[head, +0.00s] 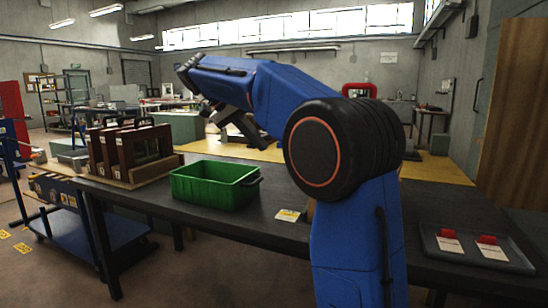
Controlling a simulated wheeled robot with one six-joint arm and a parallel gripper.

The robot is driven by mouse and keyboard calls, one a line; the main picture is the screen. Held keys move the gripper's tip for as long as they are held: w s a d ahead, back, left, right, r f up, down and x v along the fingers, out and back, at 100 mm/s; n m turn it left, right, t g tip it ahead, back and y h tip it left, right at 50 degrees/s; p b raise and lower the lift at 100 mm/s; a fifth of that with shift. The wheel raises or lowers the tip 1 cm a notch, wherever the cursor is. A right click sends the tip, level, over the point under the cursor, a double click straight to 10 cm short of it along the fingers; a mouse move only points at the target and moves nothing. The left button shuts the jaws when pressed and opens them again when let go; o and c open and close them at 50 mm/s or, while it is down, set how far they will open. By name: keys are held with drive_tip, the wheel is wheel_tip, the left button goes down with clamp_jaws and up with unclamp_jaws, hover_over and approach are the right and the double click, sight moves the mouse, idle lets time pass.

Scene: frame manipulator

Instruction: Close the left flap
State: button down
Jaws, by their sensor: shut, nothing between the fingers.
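My gripper (244,130) shows as a dark shape below the raised blue forearm, above and behind the green crate. It is shut and empty. My arm hides part of the middle of the room behind it. I cannot make out a part that is clearly the left flap. A tall brown wooden panel (510,115) stands at the right edge, well apart from my gripper; I cannot tell whether it belongs to a flap. Several dark brown frames (108,153) stand upright in a wooden rack on the left of the table.
The dark table (262,234) runs across the front. A green crate (215,185) and a small yellow-and-white card (289,215) lie on it. A grey tray (479,262) with red-and-white items is at right. A blue cart (88,232) stands at left.

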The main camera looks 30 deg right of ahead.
drive_tip(key=s+d+f, duration=0.4)
drive_tip(key=d+f, duration=0.2)
drive_tip(key=d, duration=0.2)
drive_tip(key=shift+s+d+f, duration=0.25)
drive_tip(key=shift+s+f, duration=0.05)
drive_tip(key=shift+f, duration=0.1)
drive_tip(key=shift+s+d+r+m+t+y, duration=0.2)
drive_tip(key=shift+s+d+r+t+y, duration=0.15)
drive_tip(key=shift+s+d+t+y, duration=0.2)
drive_tip(key=shift+s+d+r+m+t+y, duration=0.2)
drive_tip(key=shift+s+d+r+t+y, duration=0.2)
drive_tip(key=shift+s+t+y, duration=0.2)
drive_tip(key=s+d+f+m+t+y, duration=0.2)
drive_tip(key=s+d+f+t+y, duration=0.4)
drive_tip(key=s+t, duration=0.3)
drive_tip(key=shift+s+d+f+m, duration=0.15)
drive_tip(key=shift+d+f+m, duration=0.2)
drive_tip(key=shift+d, duration=0.15)
idle(0.8)
